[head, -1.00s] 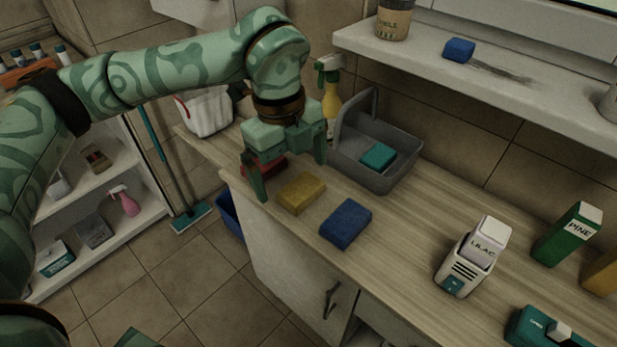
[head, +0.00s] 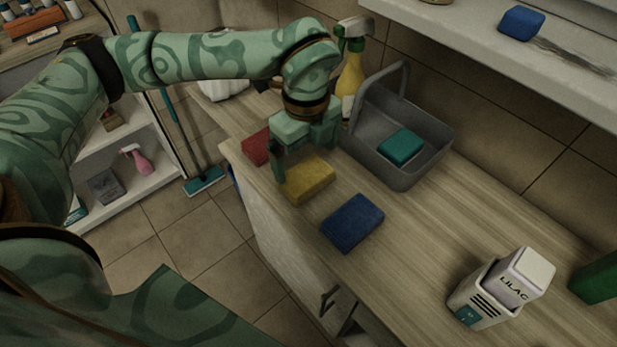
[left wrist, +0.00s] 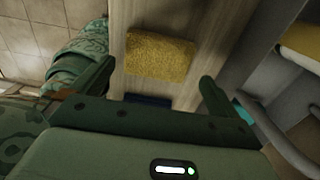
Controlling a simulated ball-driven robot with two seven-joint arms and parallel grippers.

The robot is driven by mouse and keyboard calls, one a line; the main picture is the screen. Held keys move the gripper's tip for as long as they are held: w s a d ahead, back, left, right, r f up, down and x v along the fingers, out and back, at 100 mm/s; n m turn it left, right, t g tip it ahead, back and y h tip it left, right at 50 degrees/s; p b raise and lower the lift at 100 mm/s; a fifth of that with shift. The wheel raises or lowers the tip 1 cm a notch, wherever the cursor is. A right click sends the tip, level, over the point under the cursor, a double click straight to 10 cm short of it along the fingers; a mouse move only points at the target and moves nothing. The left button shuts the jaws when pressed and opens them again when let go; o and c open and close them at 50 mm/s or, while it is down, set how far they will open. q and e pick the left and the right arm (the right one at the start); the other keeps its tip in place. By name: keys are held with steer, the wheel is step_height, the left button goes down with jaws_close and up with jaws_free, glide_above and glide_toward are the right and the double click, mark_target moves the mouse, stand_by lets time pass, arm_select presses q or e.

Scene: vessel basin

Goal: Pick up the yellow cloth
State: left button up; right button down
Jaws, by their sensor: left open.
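The yellow cloth (head: 307,181) is a folded, flat block lying on the wooden counter, between a red cloth (head: 257,147) and a blue cloth (head: 352,222). My left gripper (head: 304,160) is open and empty, just above the yellow cloth at its far side. In the left wrist view the yellow cloth (left wrist: 160,55) lies ahead, between the lines of the two spread fingers (left wrist: 155,85). The gripper hides part of the red cloth. My right gripper is not seen.
A grey caddy (head: 428,170) holding a teal cloth (head: 401,146) stands close right of the gripper, with a yellow spray bottle (head: 350,77) behind it. A lilac-labelled container (head: 524,272) stands at the right. The counter's front edge is near the cloths.

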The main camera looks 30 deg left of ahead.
mark_target(306, 174)
arm_select(q)
step_height(306, 174, down, 6)
steer(key=shift+s+r+b, duration=0.1)
steer(key=shift+r+b, duration=0.15)
steer(key=shift+b, duration=0.8)
steer(key=shift+r, duration=0.15)
steer(key=shift+c, duration=0.7)
steer(key=c, duration=0.5)
steer(key=shift+r, duration=0.1)
steer(key=shift+r, duration=0.25)
step_height(306, 174, up, 3)
steer(key=shift+f+p, duration=0.2)
steer(key=shift+p, duration=0.45)
steer(key=s+r+p, duration=0.1)
steer(key=r, duration=0.1)
steer(key=s+r, duration=0.2)
steer(key=s+d+r+p, duration=0.1)
steer(key=r, duration=0.1)
steer(key=shift+s+d+r+p, duration=0.1)
steer(key=shift+s+p, duration=0.2)
steer(key=shift+s, duration=0.1)
steer(key=s+r, duration=0.1)
steer(key=s, duration=0.2)
steer(key=s+d+r+p, duration=0.1)
steer(key=s, duration=0.2)
steer(key=s+d+r, duration=0.1)
steer(key=s, duration=0.2)
steer(key=shift+d+r, duration=0.1)
steer(key=shift+r, duration=0.15)
